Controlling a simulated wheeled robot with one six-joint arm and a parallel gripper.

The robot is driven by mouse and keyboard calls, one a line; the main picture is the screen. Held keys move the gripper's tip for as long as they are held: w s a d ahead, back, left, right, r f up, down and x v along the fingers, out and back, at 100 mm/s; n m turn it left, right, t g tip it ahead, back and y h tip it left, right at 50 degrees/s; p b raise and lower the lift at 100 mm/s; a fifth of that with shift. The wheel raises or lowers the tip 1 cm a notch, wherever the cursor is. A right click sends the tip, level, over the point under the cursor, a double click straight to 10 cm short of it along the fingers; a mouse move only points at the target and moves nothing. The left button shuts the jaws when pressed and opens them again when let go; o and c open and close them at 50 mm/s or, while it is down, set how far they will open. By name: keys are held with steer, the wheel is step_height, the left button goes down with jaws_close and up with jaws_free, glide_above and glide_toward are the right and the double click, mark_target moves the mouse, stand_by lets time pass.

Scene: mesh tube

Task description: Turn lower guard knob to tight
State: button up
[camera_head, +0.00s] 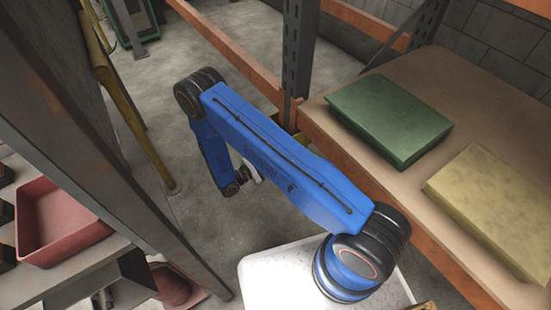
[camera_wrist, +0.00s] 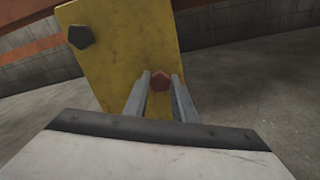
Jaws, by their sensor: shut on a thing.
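The yellow guard plate (camera_wrist: 120,50) stands ahead in the wrist view. A red knob (camera_wrist: 160,81), many-sided, sits low on it, between the tips of my gripper (camera_wrist: 160,84). My gripper is shut on the red knob, one finger on each side. A dark, many-sided knob or bolt head (camera_wrist: 81,37) sits higher on the plate at left, clear of the fingers. In the head view my blue arm reaches down toward the rack upright, and the guard and knobs are mostly hidden behind it. Any tight marking cannot be made out.
An orange and dark rack with a wooden shelf (camera_head: 330,120) stands at right, bearing a green box (camera_head: 388,115) and a yellowish box (camera_head: 485,195). A red tray (camera_head: 60,225) lies at left behind a dark post. Grey floor (camera_head: 225,40) is open beyond my arm.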

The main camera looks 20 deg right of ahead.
steer(key=m, duration=2.2)
steer(key=shift+f, duration=0.1)
steer(key=shift+m, duration=0.5)
steer(key=o, duration=1)
steer(key=shift+o, duration=0.2)
steer(key=v, duration=1.7)
steer(key=shift+a, duration=0.25)
